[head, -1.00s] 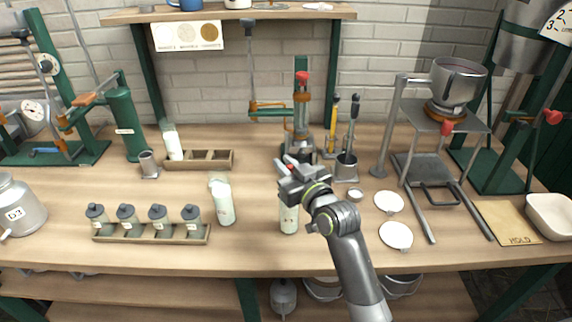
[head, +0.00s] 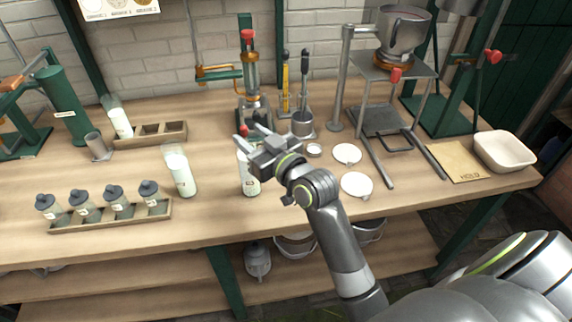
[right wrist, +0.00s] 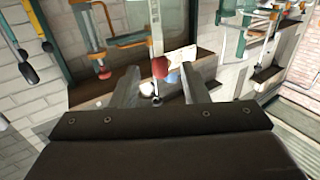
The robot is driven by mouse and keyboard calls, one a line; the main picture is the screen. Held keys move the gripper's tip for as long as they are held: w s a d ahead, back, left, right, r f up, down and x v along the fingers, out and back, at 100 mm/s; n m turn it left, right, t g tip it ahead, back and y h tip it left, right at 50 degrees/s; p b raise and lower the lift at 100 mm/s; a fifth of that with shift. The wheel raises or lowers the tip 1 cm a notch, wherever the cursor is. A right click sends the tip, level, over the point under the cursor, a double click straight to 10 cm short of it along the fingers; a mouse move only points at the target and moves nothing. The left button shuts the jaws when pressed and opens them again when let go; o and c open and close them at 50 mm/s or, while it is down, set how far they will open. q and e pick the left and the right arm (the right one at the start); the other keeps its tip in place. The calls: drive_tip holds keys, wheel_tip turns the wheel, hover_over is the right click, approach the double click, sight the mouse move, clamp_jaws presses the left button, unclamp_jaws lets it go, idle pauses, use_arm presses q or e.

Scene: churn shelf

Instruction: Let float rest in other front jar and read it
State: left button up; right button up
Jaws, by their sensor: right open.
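Two front jars with white contents stand on the bench in the head view: the left front jar (head: 183,176) and the right front jar (head: 250,184). My right gripper (head: 250,136) is open at the top of the right front jar and partly covers it. A small red piece (head: 243,131) shows beside its fingertips. In the right wrist view a red piece (right wrist: 160,68) shows between the open fingers (right wrist: 156,86); I cannot tell whether it is the float's top. The float's body and reading cannot be made out. My left gripper is out of view.
A rack of several grey-capped bottles (head: 110,215) stands at the front left. A wooden holder (head: 165,141) with another milk-filled jar (head: 121,123) is behind. White discs (head: 356,185), a metal stand (head: 378,65) and a white bowl (head: 503,151) lie right. Bench is clear between the front jars.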

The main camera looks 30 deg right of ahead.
drive_tip(key=b+v, duration=0.2)
drive_tip(key=v, duration=1)
drive_tip(key=s+d+f+m+g+h, duration=0.1)
drive_tip(key=s+d+f+g+h, duration=0.15)
drive_tip(key=f, duration=0.45)
drive_tip(key=s+d+f+g+h, duration=0.1)
drive_tip(key=s+f+g, duration=0.25)
drive_tip(key=f, duration=0.25)
drive_tip(key=s+d+f+m+g+h, duration=0.1)
drive_tip(key=s+d+f+g, duration=0.25)
drive_tip(key=s+f, duration=0.35)
drive_tip(key=s+d+f+m+g+h, duration=0.1)
drive_tip(key=s+d+f+g+h, duration=0.1)
drive_tip(key=s+f+g, duration=0.5)
wheel_tip(320, 180, down, 22)
drive_tip(key=s+d+t, duration=0.2)
drive_tip(key=s+a+f+g+y, duration=0.1)
drive_tip(key=s+f, duration=1.4)
drive_tip(key=shift+a+f+g, duration=0.25)
drive_tip(key=shift+a+g, duration=0.05)
drive_tip(key=shift+g, duration=0.05)
